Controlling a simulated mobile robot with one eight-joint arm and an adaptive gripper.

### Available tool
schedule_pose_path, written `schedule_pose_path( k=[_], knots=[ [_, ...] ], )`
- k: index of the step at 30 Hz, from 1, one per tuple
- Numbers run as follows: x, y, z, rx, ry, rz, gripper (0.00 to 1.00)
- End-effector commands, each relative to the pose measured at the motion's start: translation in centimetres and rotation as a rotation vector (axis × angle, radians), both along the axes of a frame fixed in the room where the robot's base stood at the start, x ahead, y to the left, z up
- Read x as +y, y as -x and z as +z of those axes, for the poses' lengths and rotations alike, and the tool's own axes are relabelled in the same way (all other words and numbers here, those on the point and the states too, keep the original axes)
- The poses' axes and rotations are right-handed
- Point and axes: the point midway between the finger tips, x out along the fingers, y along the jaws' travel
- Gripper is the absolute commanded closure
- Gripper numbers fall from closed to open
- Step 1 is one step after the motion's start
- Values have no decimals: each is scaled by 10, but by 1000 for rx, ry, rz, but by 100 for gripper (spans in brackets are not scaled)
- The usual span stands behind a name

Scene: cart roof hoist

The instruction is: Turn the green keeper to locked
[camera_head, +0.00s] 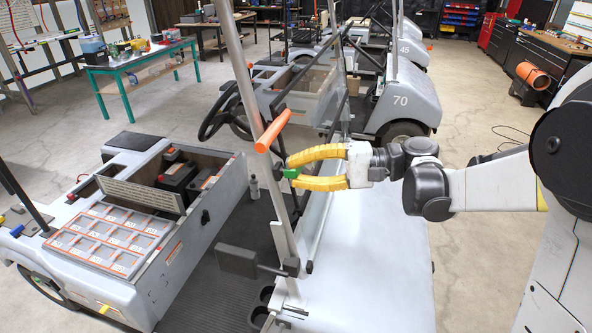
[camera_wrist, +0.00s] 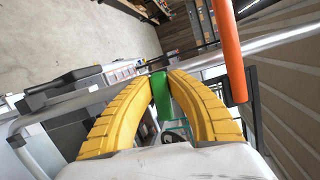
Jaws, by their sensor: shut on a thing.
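The green keeper (camera_head: 290,172) is a small block on the slanted grey roof post (camera_head: 284,209) of the nearest cart. In the wrist view the green keeper (camera_wrist: 160,88) points toward the camera between the two yellow fingertips. My gripper (camera_head: 287,173) reaches in from the right with its curved yellow fingers closed on it; the wrist view shows my gripper (camera_wrist: 161,77) with a fingertip at each side of the keeper. An orange handle (camera_head: 273,130) sticks out just above the fingers, apart from them. Any lock marking is too small to read.
In the wrist view the orange handle (camera_wrist: 229,52) hangs close to the right finger. A black steering wheel (camera_head: 219,104) and an open battery bay (camera_head: 190,175) lie left of the post. A white cart panel (camera_head: 385,270) lies below my arm. More carts (camera_head: 405,95) stand behind.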

Motion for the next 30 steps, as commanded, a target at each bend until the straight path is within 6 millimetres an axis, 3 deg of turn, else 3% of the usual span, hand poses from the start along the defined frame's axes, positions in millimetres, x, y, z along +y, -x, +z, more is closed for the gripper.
schedule_pose_path(
  k=[9, 26, 27, 29, 30],
  knots=[
    [1, 0, 1, -122, 43, 27, 100],
    [0, 0, 0, -152, 54, 33, 100],
    [0, 0, 0, -152, 54, 33, 79],
    [0, 0, 0, -152, 54, 33, 60],
    [0, 0, 0, -151, 53, 33, 59]
  ],
)
